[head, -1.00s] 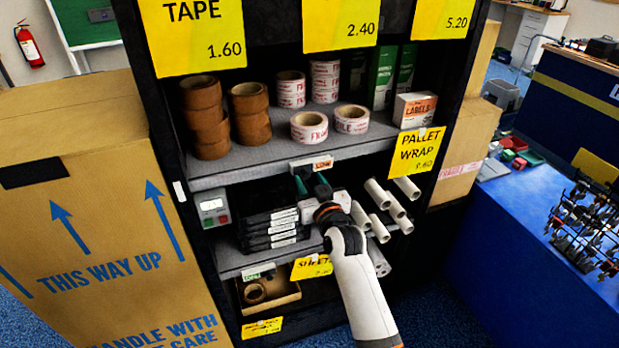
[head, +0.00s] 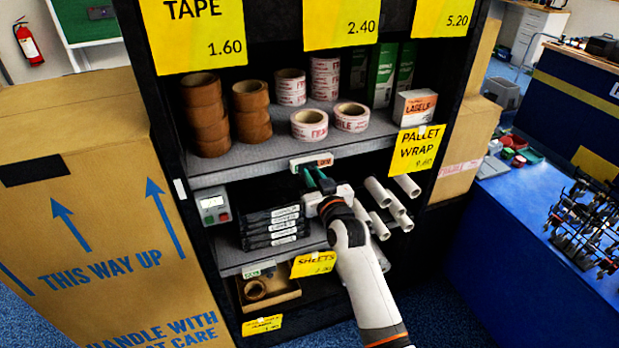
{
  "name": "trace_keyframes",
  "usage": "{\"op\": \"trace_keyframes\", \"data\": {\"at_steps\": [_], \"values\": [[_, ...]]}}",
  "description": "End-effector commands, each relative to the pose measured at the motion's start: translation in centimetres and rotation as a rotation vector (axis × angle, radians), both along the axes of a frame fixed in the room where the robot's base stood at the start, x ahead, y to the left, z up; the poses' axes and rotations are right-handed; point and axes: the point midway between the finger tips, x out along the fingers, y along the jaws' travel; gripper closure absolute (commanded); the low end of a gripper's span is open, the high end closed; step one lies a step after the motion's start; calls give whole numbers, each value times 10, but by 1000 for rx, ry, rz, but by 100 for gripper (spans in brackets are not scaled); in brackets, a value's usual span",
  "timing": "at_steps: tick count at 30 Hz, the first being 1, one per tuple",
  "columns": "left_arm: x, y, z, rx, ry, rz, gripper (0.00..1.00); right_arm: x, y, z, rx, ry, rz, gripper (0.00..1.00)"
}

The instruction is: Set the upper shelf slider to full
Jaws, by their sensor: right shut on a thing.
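The upper shelf slider (head: 299,164) is a small white plate on the front edge of the upper grey shelf. An orange-red label shows on its right part, too small and partly covered to read surely. My right gripper (head: 315,173) has its green fingers raised to the slider's lower edge, shut on the slider's small tab, which the fingers mostly hide. The right arm comes up from the bottom right. My left gripper is out of view.
Tape rolls (head: 310,125) and a labels box (head: 414,107) stand on the upper shelf. Below are a stack of black boxes (head: 272,230), white tubes (head: 378,192) and a lower slider (head: 258,269) with a green label. A large carton (head: 100,220) stands left.

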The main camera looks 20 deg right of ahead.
Motion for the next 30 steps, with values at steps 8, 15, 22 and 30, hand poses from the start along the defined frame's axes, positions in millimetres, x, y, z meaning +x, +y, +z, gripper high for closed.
{"op": "trace_keyframes", "data": {"at_steps": [8,15,22,30], "values": [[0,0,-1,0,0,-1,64,2,-43,0,-6,0,-1,100],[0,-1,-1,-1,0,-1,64,2,-47,0,-2,0,-2,100],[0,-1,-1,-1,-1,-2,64,2,-47,1,-3,0,-2,60],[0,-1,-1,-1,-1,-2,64,1,-46,0,-2,0,-1,59]]}}
